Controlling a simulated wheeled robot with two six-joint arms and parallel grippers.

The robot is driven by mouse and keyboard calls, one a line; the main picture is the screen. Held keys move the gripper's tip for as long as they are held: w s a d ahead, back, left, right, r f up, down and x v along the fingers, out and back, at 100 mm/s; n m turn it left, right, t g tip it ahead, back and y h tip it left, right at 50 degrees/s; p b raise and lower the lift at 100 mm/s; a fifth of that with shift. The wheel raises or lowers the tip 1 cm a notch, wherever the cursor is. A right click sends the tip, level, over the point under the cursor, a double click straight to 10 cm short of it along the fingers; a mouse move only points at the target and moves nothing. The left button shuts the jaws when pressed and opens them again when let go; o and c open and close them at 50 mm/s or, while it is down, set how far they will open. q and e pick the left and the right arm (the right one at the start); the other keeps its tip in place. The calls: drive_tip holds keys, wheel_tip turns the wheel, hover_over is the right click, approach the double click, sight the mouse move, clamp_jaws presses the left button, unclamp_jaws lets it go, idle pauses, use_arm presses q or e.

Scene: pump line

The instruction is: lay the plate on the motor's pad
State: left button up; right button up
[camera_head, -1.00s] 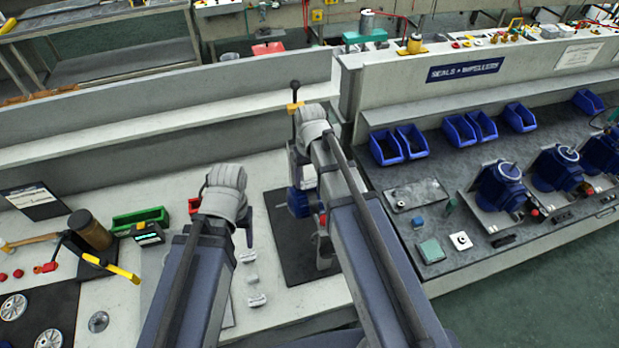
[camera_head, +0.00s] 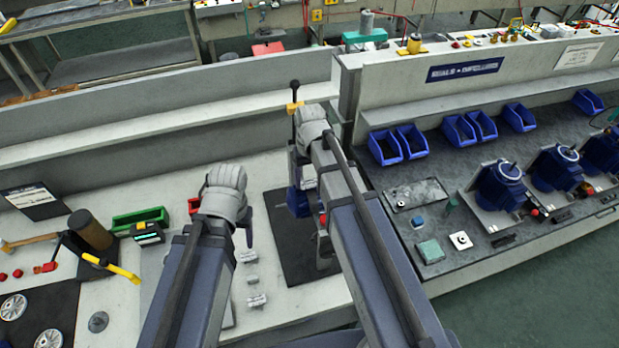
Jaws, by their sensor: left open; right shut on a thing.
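A blue motor (camera_head: 298,201) stands on a dark mat (camera_head: 283,243) on the pale bench, largely hidden by my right arm. Its pad cannot be made out. My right gripper (camera_head: 304,168) is down behind its own wrist at the motor. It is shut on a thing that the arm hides. I cannot make out the plate. My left gripper (camera_head: 245,234) is open, left of the mat and mostly hidden under its wrist. Small light metal parts (camera_head: 256,301) lie on the bench just below it.
A black-and-yellow upright handle (camera_head: 294,97) rises beyond my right wrist. The right bench holds blue bins (camera_head: 384,148) and several blue motors (camera_head: 500,187).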

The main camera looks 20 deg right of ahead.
sight(310, 183)
drive_tip(key=shift+f, duration=0.35)
drive_tip(key=o, duration=1)
drive_tip(key=shift+c, duration=0.2)
drive_tip(key=shift+r, duration=0.15)
wheel_tip(310, 183, up, 5)
drive_tip(key=p, duration=0.4)
drive_tip(key=shift+p, duration=0.35)
